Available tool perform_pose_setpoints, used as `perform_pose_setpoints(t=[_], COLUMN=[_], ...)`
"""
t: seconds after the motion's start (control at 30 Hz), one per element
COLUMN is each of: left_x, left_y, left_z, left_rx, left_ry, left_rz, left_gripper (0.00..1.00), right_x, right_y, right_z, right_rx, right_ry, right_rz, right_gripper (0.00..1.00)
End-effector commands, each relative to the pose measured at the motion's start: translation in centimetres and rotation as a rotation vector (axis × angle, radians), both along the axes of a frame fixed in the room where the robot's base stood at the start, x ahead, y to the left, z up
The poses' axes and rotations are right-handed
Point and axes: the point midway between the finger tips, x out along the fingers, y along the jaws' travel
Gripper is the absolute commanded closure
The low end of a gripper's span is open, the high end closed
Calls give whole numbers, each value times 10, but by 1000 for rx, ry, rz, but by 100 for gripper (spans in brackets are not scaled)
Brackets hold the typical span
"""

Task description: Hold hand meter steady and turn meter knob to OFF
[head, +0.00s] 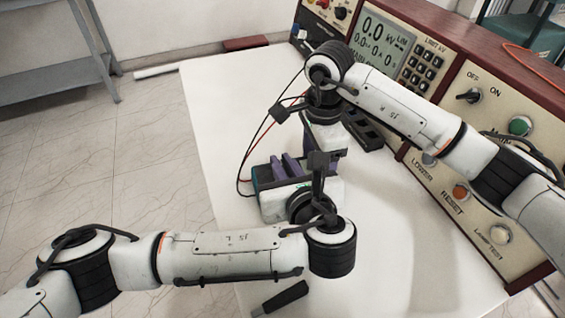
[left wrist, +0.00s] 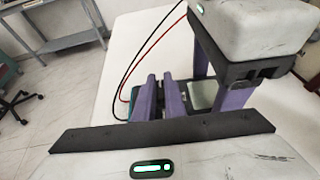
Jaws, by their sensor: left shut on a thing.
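The hand meter (head: 263,174) is a small dark and teal box standing near the middle of the white table, mostly hidden by my grippers. In the left wrist view, a pale part of the meter (left wrist: 203,94) shows behind the purple fingers. My left gripper (head: 280,166) is shut on the meter from the near side; its purple fingers also show in the left wrist view (left wrist: 160,98). My right gripper (head: 338,155) is above and beside the meter, fingers close to its face. The knob is hidden, so its setting and any contact cannot be told.
A control panel (head: 440,100) with a display, keys and buttons runs along the table's right side. Red and black leads (head: 246,155) loop from the meter. A dark-handled tool (head: 285,297) lies near the front. The white table (head: 210,110) is clear at the back left.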

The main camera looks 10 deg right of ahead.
Motion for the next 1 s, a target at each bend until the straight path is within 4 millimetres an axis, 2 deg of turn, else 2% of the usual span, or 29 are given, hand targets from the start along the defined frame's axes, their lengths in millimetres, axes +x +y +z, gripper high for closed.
perform_pose_setpoints(t=[0.47, 0.5, 0.6, 0.87, 1.0], left_x=[1, 1, 1, 0, -8], left_y=[1, 1, 1, 0, -2], left_z=[1, 1, 1, 1, 3], left_rx=[0, 0, -1, 0, -2], left_ry=[-3, -3, -2, -1, 0], left_rz=[17, 17, 17, 15, 12], left_gripper=[100, 85, 71, 71, 71], right_x=[-2, -2, -1, 0, 0], right_y=[2, 2, 2, 1, 1], right_z=[1, 1, 1, 1, 1], right_rx=[4, 4, 3, 2, 2], right_ry=[4, 4, 3, 0, 0], right_rz=[5, 5, 4, 2, 1], right_gripper=[68, 68, 68, 68, 68])
